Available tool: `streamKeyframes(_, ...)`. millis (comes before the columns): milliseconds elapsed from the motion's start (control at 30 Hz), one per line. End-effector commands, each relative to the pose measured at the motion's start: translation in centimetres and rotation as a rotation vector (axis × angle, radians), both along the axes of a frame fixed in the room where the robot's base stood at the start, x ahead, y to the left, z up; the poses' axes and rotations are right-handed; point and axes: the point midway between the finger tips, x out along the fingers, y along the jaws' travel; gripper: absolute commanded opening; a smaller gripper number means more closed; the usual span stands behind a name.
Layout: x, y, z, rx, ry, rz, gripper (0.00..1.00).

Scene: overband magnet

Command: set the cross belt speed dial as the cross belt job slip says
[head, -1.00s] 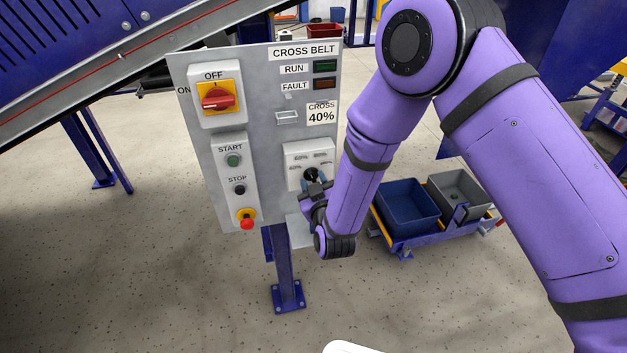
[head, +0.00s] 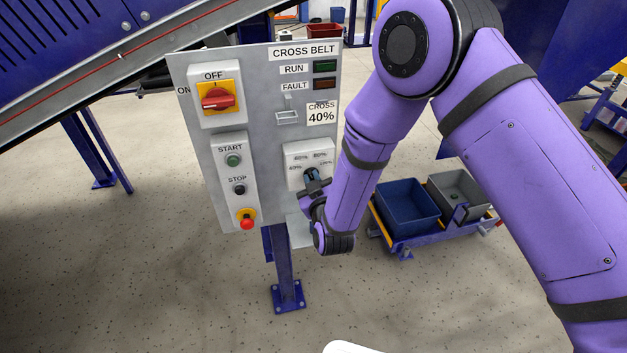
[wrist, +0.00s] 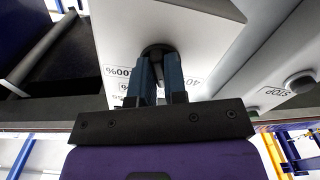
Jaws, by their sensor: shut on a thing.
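The cross belt speed dial is a dark round knob on a white plate (head: 296,179) at the lower right of the grey control panel. In the wrist view the dial (wrist: 157,50) is gripped between the two blue fingers of my gripper (wrist: 160,75). My gripper (head: 313,177) is shut on it from the front in the head view. Small percent labels ring the dial; 40% and 100% can be read, others are partly hidden or blurred. The job slip (head: 321,114) reads "CROSS 40%". Where the dial's pointer stands is hidden by the fingers.
On the same panel are a red rotary switch (head: 217,97), a START button (head: 233,160), a STOP button (head: 239,189) and a red emergency button (head: 247,223). RUN (head: 325,66) and FAULT lamps look unlit. A cart with a blue bin (head: 408,204) stands behind my arm.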

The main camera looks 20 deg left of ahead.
Motion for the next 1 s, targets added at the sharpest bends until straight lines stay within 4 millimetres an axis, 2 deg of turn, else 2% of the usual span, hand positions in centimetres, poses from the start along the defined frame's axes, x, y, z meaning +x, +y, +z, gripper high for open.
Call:
streamKeyframes(700,-0.08,0.03,-0.02,-0.431,-0.265,0.001,0.0)
streamKeyframes(1000,-0.05,-0.02,-0.07,-0.535,-0.327,0.0,0.0)
